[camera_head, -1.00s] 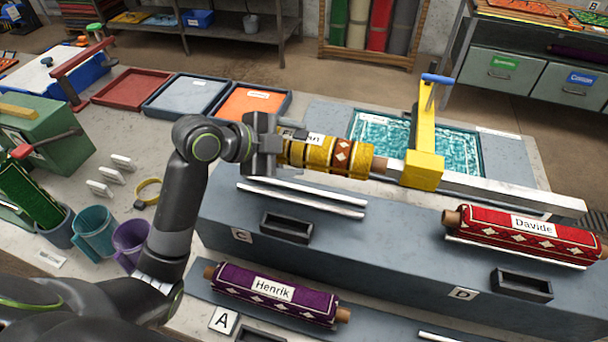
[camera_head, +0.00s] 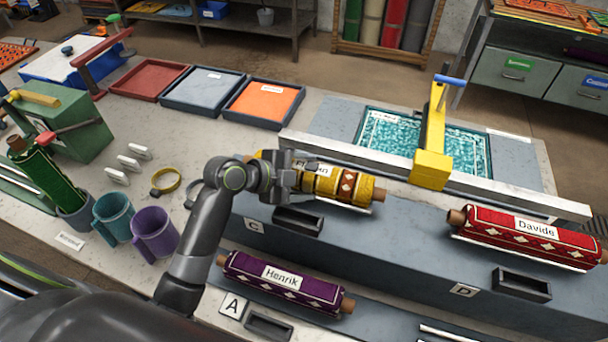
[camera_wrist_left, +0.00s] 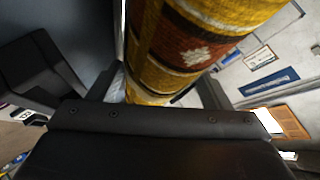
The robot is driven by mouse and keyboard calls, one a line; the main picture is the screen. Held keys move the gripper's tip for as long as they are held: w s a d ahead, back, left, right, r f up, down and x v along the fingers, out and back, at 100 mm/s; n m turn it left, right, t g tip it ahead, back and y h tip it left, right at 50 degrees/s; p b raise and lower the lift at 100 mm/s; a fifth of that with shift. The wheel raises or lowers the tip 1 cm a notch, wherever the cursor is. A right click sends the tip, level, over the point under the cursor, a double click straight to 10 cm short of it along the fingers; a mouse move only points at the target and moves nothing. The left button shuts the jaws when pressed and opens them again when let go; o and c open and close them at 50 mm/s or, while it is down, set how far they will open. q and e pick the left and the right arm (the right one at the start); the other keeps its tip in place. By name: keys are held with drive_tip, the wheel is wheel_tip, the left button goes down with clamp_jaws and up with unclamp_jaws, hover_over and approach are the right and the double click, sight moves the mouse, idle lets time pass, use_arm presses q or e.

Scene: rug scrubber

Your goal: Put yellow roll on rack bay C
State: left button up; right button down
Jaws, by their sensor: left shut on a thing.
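The yellow roll (camera_head: 349,187) with brown patterned bands lies at rack bay C, over its rails; its name label is partly covered by my gripper. My left gripper (camera_head: 297,179) is shut on the roll near its left end. The roll also fills the top middle of the left wrist view (camera_wrist_left: 190,45), between the fingers. The plate marked C (camera_head: 254,225) and a dark empty tray (camera_head: 298,221) are just in front of the roll. Whether the roll rests fully on the rails cannot be told. My right gripper is not in view.
A red roll labelled Davide (camera_head: 525,232) lies at bay D on the right. A purple roll labelled Henrik (camera_head: 280,283) lies at bay A in front. A yellow post (camera_head: 432,165) stands behind the rack by a teal rug (camera_head: 388,137). Mugs (camera_head: 154,232) stand at left.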

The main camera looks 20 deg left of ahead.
use_arm(q)
drive_tip(key=o, duration=1)
drive_tip(key=shift+f, duration=0.1)
drive_tip(key=shift+o, duration=0.5)
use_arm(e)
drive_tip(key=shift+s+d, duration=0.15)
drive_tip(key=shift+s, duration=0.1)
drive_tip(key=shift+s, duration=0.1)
use_arm(q)
drive_tip(key=shift+s+a+r, duration=0.35)
drive_tip(key=shift+a, duration=0.05)
drive_tip(key=b+v, duration=0.2)
drive_tip(key=v, duration=0.9)
drive_tip(key=shift+b, duration=0.3)
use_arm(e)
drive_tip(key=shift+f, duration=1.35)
use_arm(q)
drive_tip(key=shift+d, duration=0.15)
